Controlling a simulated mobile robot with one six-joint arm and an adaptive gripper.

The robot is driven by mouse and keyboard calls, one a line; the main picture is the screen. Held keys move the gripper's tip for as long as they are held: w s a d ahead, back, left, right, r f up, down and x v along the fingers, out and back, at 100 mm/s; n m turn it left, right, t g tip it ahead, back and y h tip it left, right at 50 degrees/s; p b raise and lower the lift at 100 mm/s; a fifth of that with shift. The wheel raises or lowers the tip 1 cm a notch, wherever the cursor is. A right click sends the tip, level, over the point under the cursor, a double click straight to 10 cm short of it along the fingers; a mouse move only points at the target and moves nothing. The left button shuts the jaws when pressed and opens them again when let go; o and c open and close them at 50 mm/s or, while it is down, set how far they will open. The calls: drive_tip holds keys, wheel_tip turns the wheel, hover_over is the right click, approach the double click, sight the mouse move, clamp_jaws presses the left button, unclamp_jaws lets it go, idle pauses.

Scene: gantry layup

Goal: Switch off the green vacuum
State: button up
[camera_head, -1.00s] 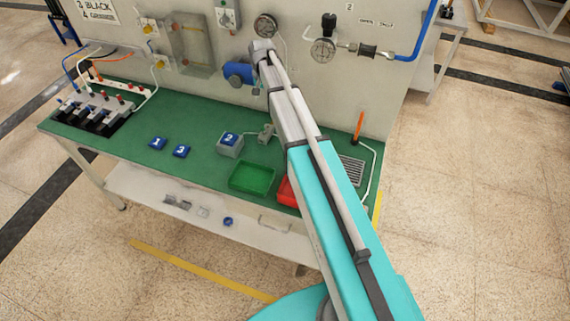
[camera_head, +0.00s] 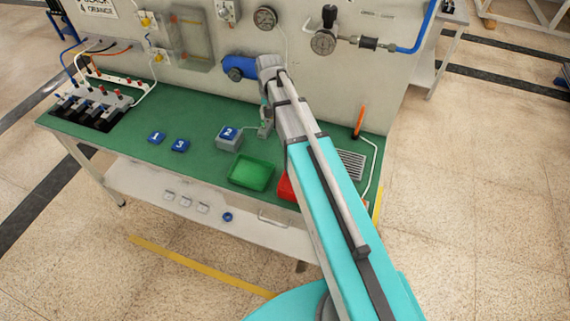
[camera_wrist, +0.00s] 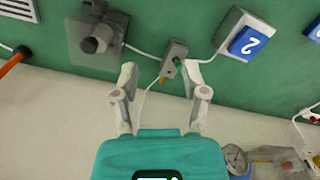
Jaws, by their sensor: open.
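My gripper (camera_wrist: 160,72) is open and empty, fingers spread. The box lies just beyond and between the fingertips, closer to the right one; contact cannot be told. In the head view my gripper (camera_head: 265,130) hangs low over the bench, covering most of the box area.
A grey box with blue button 2 (camera_wrist: 250,40) is close on the right; it also shows in the head view (camera_head: 229,137). A grey knobbed fitting (camera_wrist: 97,38) is on the left. A blue cylinder (camera_head: 238,67) and gauges are on the wall panel. A green tray (camera_head: 251,173) is in front.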

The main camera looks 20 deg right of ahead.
drive_tip(key=s+f+n+b, duration=0.2)
drive_tip(key=s+f+b, duration=0.1)
drive_tip(key=s, duration=1.5)
drive_tip(key=shift+s+f+n, duration=0.2)
drive_tip(key=shift+s+n, duration=0.15)
drive_tip(key=shift+n, duration=0.05)
